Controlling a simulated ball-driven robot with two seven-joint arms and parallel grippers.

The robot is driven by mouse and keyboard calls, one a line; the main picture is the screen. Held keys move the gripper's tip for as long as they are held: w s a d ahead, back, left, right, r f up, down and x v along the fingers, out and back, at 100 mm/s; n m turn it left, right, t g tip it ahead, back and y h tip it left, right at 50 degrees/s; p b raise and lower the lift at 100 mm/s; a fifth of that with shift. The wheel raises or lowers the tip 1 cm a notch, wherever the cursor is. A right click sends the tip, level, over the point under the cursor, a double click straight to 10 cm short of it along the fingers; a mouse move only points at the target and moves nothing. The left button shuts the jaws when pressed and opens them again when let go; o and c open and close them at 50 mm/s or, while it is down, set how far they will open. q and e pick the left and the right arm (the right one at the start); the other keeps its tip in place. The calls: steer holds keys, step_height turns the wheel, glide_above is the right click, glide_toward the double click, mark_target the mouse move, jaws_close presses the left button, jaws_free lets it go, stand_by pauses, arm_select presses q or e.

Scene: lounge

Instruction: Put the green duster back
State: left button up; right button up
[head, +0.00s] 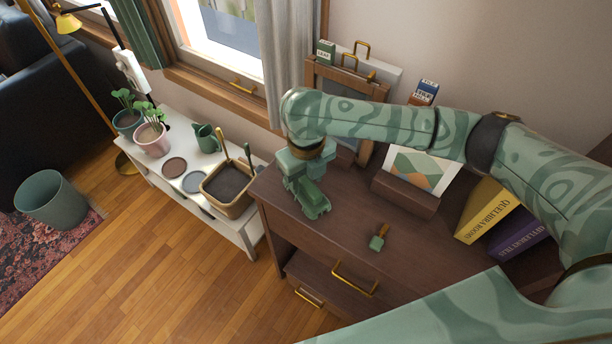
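The green duster (377,243) looks like a small brush with a green head and a wooden-coloured handle. It lies on the dark brown dresser top (345,228), near the front edge. My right gripper (314,208) points down over the left part of the dresser top, to the left of the duster and apart from it. Its fingers are seen from above and run together, so I cannot tell whether they are open. My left gripper is out of view.
A tan planter box (244,207) with upright handles stands on the low white bench (168,181), beside potted plants and a green jug (204,137). On the dresser are a card in a brown holder (404,197), a yellow book (487,209), a purple book (520,236) and a wooden frame (375,92).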

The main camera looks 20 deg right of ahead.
mark_target(306, 182)
step_height(306, 182, up, 12)
steer(key=p, duration=0.5)
stand_by(0.3)
